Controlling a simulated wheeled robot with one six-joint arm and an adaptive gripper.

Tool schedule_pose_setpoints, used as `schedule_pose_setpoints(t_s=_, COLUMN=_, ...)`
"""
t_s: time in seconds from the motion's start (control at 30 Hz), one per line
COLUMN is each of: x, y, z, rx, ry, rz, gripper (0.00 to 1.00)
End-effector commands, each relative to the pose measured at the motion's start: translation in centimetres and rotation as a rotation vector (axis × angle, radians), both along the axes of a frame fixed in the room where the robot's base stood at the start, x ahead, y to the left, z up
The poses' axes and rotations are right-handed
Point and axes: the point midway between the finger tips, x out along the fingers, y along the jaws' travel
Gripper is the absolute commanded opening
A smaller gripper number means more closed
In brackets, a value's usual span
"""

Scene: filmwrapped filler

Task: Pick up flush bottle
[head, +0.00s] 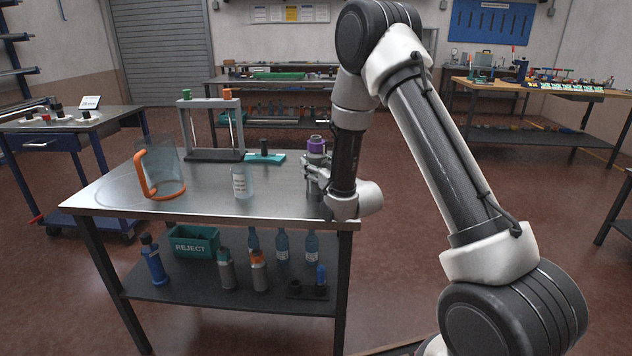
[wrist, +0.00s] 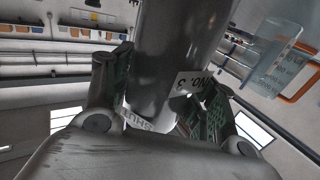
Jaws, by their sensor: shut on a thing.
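A grey bottle with a purple cap (head: 316,142) is upright near the right end of the steel table (head: 210,205). My gripper (head: 316,182) is shut around its body, with the fingers at its sides. In the wrist view the bottle (wrist: 178,55) is a dark grey cylinder between the two green-padded fingers (wrist: 160,100). Its white label shows "NO. 3" and other lettering that is partly hidden.
Behind are a press-like frame (head: 214,155) and a teal-based item (head: 264,157). The lower shelf holds a green REJECT bin (head: 193,243) and several bottles.

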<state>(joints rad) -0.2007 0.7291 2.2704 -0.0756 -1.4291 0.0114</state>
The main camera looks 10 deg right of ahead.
Motion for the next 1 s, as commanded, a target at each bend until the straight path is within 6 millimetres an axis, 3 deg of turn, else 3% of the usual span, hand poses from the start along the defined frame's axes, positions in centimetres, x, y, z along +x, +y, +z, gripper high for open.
schedule_pose_setpoints(t_s=0.03, x=0.0, y=0.0, z=0.0, rx=0.0, ry=0.0, rz=0.0, gripper=0.15)
schedule_pose_setpoints(t_s=0.13, x=0.0, y=0.0, z=0.0, rx=0.0, ry=0.0, rz=0.0, gripper=0.0)
schedule_pose_setpoints(t_s=0.57, x=0.0, y=0.0, z=0.8, rx=0.001, ry=-0.006, rz=0.0, gripper=0.0)
schedule_pose_setpoints(t_s=0.67, x=0.1, y=0.0, z=1.9, rx=0.001, ry=-0.007, rz=0.0, gripper=0.0)
schedule_pose_setpoints(t_s=1.0, x=0.0, y=0.0, z=8.1, rx=0.001, ry=-0.009, rz=0.0, gripper=0.0)
